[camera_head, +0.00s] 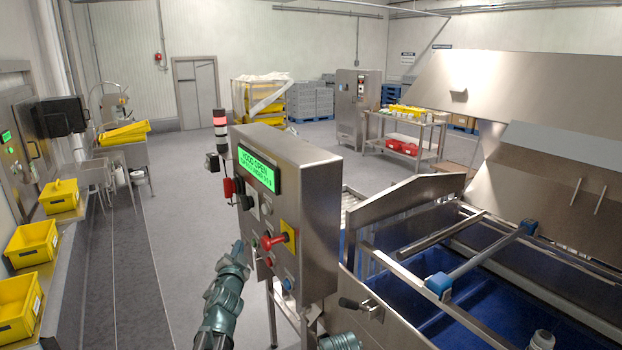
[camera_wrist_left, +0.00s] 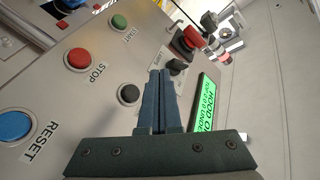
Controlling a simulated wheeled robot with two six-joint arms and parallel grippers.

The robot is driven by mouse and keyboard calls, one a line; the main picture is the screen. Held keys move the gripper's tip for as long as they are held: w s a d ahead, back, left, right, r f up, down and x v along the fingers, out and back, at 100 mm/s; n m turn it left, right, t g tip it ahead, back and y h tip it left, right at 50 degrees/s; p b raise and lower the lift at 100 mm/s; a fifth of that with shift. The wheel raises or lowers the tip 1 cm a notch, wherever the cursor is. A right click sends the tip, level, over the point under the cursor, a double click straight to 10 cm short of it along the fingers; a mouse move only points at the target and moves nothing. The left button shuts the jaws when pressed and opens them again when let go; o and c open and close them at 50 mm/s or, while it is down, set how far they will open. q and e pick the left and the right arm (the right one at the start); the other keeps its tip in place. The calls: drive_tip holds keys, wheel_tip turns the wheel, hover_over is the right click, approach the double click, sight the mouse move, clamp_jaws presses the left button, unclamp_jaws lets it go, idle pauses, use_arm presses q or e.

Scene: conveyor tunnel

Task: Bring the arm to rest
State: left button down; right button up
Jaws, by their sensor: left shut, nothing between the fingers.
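My left gripper (camera_head: 239,252) is in front of the steel control box (camera_head: 315,200) in the head view, with its arm coming up from the bottom. In the left wrist view its two fingers (camera_wrist_left: 160,75) are together with nothing between them. I cannot tell if the fingertips touch the panel. A green display (camera_head: 256,169) reads "HOOD OPEN". My right gripper does not show.
A red handle on a yellow plate (camera_head: 288,236) sticks out of the box. The open machine with a blue tub (camera_head: 485,300) and steel rails stands at right. Yellow bins (camera_head: 33,243) sit on the left counter. The grey aisle floor (camera_head: 175,230) is clear.

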use_arm(q)
drive_tip(key=s+d+f+n+g+y+b, duration=0.15)
drive_tip(key=s+d+f+g, duration=0.35)
drive_tip(key=f, duration=0.5)
drive_tip(key=s+d+f+n+g+b, duration=0.2)
drive_tip(key=s+f+n+g+b, duration=0.15)
drive_tip(key=s+f, duration=0.45)
drive_tip(key=s+d+f+g+b, duration=0.1)
drive_tip(key=s+d+f+g, duration=0.2)
drive_tip(key=s, duration=0.3)
drive_tip(key=s+d+f+m+g+h+b, duration=0.1)
drive_tip(key=s+d+f+g, duration=0.2)
drive_tip(key=s, duration=0.4)
drive_tip(key=s+d+f+g+h+b, duration=0.1)
drive_tip(key=s+d+f+g, duration=0.2)
drive_tip(key=s+f, duration=0.3)
drive_tip(key=shift+s+d+f, duration=0.35)
drive_tip(key=shift+s+d, duration=0.3)
drive_tip(key=shift+s, duration=0.05)
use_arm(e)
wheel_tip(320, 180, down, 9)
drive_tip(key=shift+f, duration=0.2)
use_arm(q)
drive_tip(key=shift+g, duration=0.25)
